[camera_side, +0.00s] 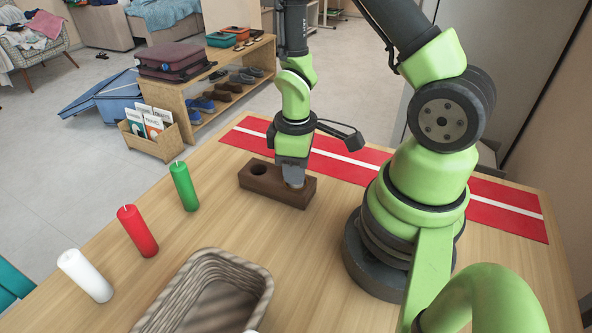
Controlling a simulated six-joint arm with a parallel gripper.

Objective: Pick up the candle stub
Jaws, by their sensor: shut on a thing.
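A dark brown wooden block (272,187) lies on the table, with an empty round hole in its left part. My gripper (293,181) points down at the block's right part, its fingertips low at the block's top face. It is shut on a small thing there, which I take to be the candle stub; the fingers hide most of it. I cannot tell how deep the stub sits in the block.
A green candle (184,187), a red candle (138,231) and a white candle (85,276) stand along the table's left side. A wicker basket (262,285) is at the front. A red runner with a white stripe (335,160) lies behind the block. Bare table separates block and basket.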

